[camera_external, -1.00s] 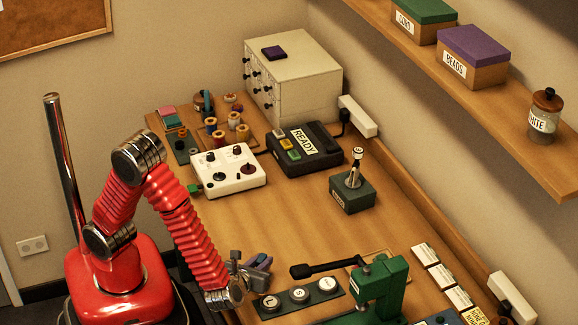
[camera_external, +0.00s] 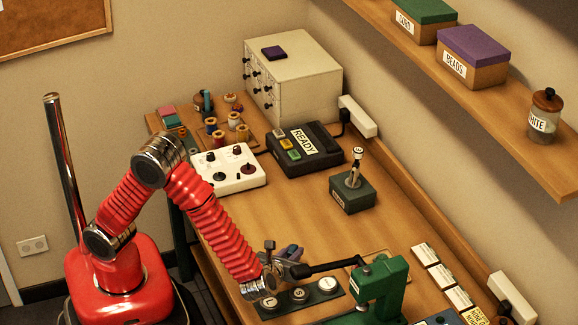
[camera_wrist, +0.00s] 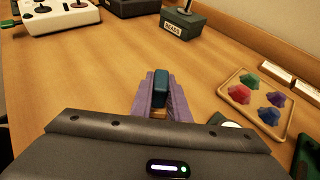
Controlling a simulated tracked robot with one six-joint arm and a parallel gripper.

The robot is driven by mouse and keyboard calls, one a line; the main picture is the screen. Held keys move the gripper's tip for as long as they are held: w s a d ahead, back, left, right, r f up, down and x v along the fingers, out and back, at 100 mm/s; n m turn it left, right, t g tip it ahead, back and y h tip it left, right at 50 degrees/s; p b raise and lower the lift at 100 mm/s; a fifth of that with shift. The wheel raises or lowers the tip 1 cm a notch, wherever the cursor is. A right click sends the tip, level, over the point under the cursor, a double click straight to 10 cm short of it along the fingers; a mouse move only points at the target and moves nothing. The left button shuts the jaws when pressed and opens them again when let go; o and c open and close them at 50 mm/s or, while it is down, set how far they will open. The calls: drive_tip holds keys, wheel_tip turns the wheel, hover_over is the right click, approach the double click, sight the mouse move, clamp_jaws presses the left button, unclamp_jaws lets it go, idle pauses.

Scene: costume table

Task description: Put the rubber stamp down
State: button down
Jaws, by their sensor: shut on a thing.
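My gripper (camera_wrist: 161,100) has purple fingers and is shut on a blue block with a light brown part below it, which I take to be the rubber stamp (camera_wrist: 161,80). In the external view my gripper (camera_external: 292,254) is over the front part of the table, just behind the dark plate with round knobs. The stamp is not clear in that view. I cannot tell its height above the table.
A tray (camera_wrist: 227,91) with coloured pieces lies right of my gripper. The green press (camera_external: 383,290) and its black lever (camera_external: 333,266) stand close by. The knob plate (camera_external: 326,298) is in front. A green-grey box (camera_external: 352,196) stands farther back. The middle table is clear.

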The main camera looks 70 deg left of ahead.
drive_tip(key=w, duration=0.3)
drive_tip(key=shift+f, duration=0.8)
drive_tip(key=c, duration=1.7)
unclamp_jaws()
drive_tip(key=shift+f, duration=0.1)
drive_tip(key=v, duration=1.2)
drive_tip(key=shift+s, duration=0.1)
